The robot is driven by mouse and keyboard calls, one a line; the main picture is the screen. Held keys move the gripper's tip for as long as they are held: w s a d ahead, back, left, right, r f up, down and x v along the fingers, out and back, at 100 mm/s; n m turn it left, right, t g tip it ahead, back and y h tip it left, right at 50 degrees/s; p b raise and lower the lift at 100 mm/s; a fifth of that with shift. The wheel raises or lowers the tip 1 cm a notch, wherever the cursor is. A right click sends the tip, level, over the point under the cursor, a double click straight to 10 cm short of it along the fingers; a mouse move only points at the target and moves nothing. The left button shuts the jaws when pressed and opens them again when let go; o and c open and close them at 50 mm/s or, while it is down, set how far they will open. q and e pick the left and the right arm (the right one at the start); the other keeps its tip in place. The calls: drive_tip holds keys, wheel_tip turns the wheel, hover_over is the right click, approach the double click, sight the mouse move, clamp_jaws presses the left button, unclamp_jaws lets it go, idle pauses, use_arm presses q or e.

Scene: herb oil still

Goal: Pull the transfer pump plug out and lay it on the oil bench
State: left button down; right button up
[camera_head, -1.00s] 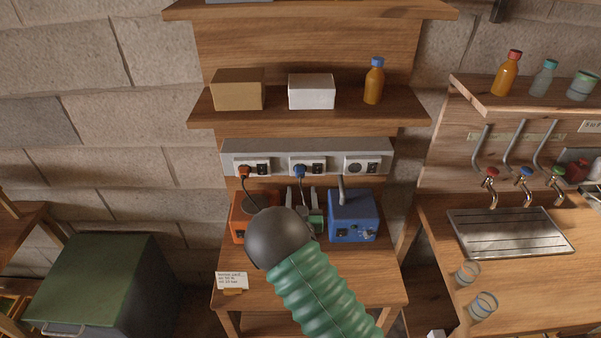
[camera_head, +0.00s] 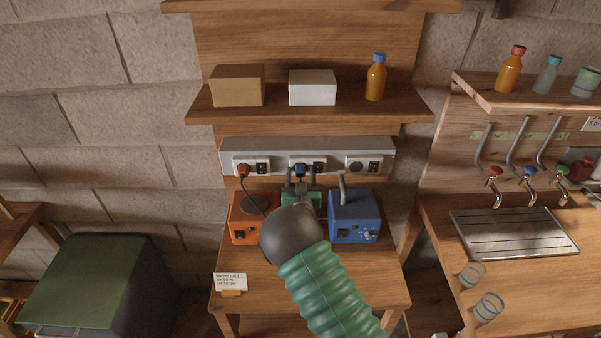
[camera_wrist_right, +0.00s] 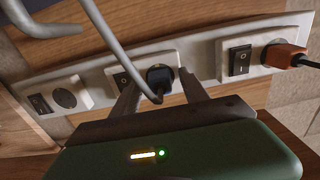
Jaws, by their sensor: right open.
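The right wrist view shows these fingers (camera_wrist_right: 158,92). An orange plug (camera_head: 243,170) is in the left outlet, its cable running down to the orange unit (camera_head: 239,229). The oil bench (camera_head: 370,284) is below. My left gripper is not in view.
A blue unit (camera_head: 354,222) with a grey pipe stands right of my gripper. A label card (camera_head: 229,280) stands at the bench's left front. The right outlet (camera_head: 364,166) is empty. A shelf (camera_head: 200,110) with boxes and a bottle overhangs the strip.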

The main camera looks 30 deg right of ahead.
sight(301, 176)
drive_tip(key=shift+f+b, duration=0.1)
drive_tip(key=shift+b, duration=0.4)
idle(0.7)
clamp_jaws()
idle(0.4)
drive_tip(key=shift+v, duration=3)
